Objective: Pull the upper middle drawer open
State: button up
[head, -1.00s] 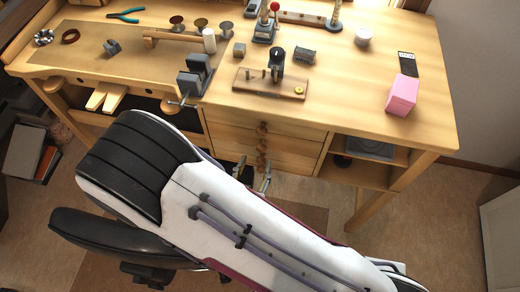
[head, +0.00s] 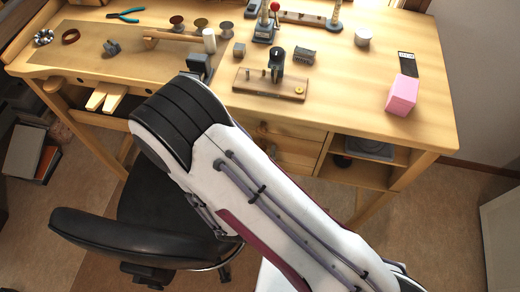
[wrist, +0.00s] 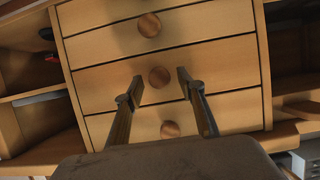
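Several light wood drawers with round brown knobs are stacked in the wrist view. The upper middle drawer seems to be the one (wrist: 225,62) whose knob (wrist: 159,77) is near the picture's centre; its front looks flush with the others. Another knob (wrist: 149,25) is above it and one (wrist: 170,129) below. My gripper (wrist: 161,85) is open, with its two dark fingertips on either side of the central knob. I cannot tell whether they touch it. In the head view my arm hides the gripper and much of the drawer stack (head: 298,146).
The wooden workbench (head: 340,95) carries tools and a pink block (head: 402,95). Open shelves (head: 365,160) stand right of the drawers.

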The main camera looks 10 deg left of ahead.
jog(key=shift+w+f, duration=0.1)
jog(key=shift+w, duration=0.05)
grip_shut()
jog(key=s, duration=0.9)
jog(key=shift+s, duration=0.25)
dwell(0.4)
grip_release()
dwell(0.3)
